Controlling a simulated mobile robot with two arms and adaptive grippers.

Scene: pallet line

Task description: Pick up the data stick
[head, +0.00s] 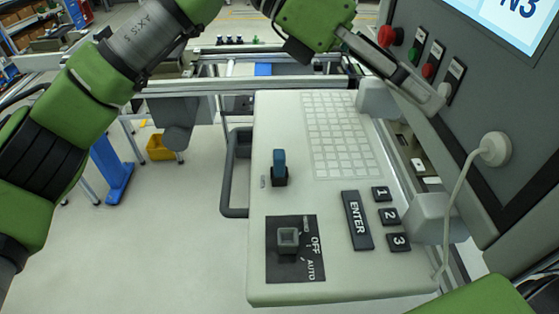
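The data stick (279,160) is a small blue piece standing upright in a dark base on the pale console panel (330,270), left of the key grid. My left arm comes in from the upper left and its gripper (436,98) reaches to the right, in front of the dark button panel. The gripper is well above and to the right of the stick, apart from it. Its fingers are seen edge-on, so their opening is unclear. Of my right arm only a green part shows at the bottom right corner; its gripper is out of view.
The console carries an OFF/AUTO switch (288,239), an ENTER key (357,220), numbered keys and a dark side handle (235,175). A screen cabinet (500,130) with red and green buttons and a plugged white cable (494,149) stands at right. A yellow bin (160,149) sits on the floor.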

